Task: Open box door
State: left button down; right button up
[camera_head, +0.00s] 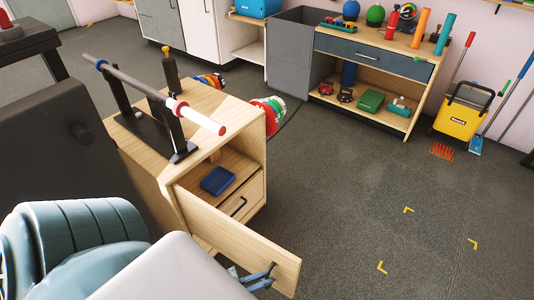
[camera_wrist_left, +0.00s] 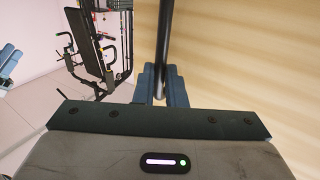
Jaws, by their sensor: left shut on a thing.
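The box is a light wooden cabinet (camera_head: 150,165) left of centre in the head view. Its door (camera_head: 235,243) stands swung out from the front, and the inside shows. My left gripper (camera_head: 262,277) is at the door's outer part, near its free end. In the left wrist view, the blue fingers (camera_wrist_left: 160,85) are shut on the door's dark handle bar (camera_wrist_left: 164,40), with the pale wood of the door (camera_wrist_left: 245,60) beside it. My arm hides part of the door's lower edge in the head view. My right gripper is not in view.
A workbench (camera_head: 375,60) and yellow bucket (camera_head: 463,112) stand behind. The floor (camera_head: 370,200) at right is clear.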

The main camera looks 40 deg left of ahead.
pick_arm(q)
jog(key=shift+s+m+g+h, duration=0.3)
jog(key=shift+s+h, duration=0.3)
jog(key=shift+s, duration=0.55)
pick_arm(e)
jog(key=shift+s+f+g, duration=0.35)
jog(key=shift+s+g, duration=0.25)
pick_arm(q)
jog(key=c, duration=1.5)
grip_release()
jog(key=shift+p, duration=0.3)
jog(key=v, duration=1)
jog(key=shift+s+a, duration=0.2)
jog(key=shift+s, duration=0.15)
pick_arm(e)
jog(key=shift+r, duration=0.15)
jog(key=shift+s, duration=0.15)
